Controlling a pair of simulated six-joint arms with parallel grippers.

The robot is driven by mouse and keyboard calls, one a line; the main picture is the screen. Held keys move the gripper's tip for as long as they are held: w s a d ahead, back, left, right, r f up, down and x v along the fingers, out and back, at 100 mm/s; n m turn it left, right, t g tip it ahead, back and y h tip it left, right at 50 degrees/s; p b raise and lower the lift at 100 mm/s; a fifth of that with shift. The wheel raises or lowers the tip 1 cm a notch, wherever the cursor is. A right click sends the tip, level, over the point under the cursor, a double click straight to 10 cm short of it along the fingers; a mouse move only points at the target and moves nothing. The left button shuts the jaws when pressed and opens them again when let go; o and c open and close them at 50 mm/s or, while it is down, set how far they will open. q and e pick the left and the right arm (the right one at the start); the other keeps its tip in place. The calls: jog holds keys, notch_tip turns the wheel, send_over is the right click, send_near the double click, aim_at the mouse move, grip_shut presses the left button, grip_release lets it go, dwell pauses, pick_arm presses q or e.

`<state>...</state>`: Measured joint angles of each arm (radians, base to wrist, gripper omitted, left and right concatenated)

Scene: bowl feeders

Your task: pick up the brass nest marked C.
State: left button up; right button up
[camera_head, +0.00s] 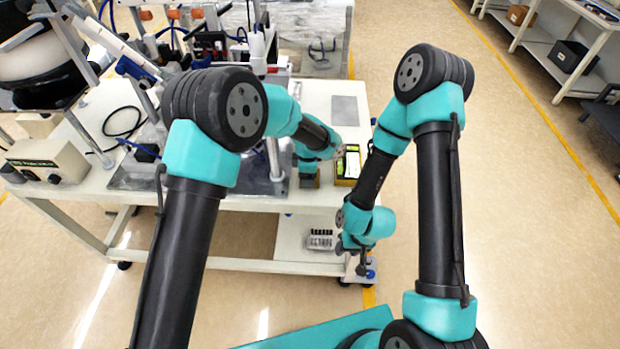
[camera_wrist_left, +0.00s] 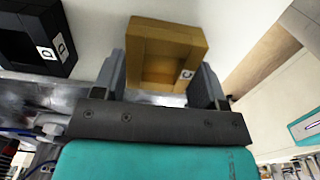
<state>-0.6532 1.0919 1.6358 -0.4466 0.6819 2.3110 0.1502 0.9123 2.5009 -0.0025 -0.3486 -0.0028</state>
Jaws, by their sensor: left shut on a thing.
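The brass nest marked C (camera_wrist_left: 163,30) is a square, brass-coloured block with a hollow middle and a white C label near its right edge. In the left wrist view it sits between the two grey fingers of my left gripper (camera_wrist_left: 160,78), which is shut on it. I cannot tell whether it is clear of the surface below. In the head view my left gripper (camera_head: 309,175) points down over the table, with the nest mostly hidden there. My right gripper (camera_head: 361,265) hangs by the table's front right corner; its jaws are too small to read.
A black nest with D labels (camera_wrist_left: 28,38) stands left of the brass one. In the head view, a dark box with yellow-green contents (camera_head: 348,163) lies right of my left gripper. A grey plate (camera_head: 345,110) lies behind. A control box (camera_head: 48,160) stands on the table's left.

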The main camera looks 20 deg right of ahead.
pick_arm(q)
jog(key=shift+r, duration=0.1)
notch_tip(320, 180, up, 10)
jog(key=shift+f, duration=0.1)
dwell(0.6)
dwell(0.3)
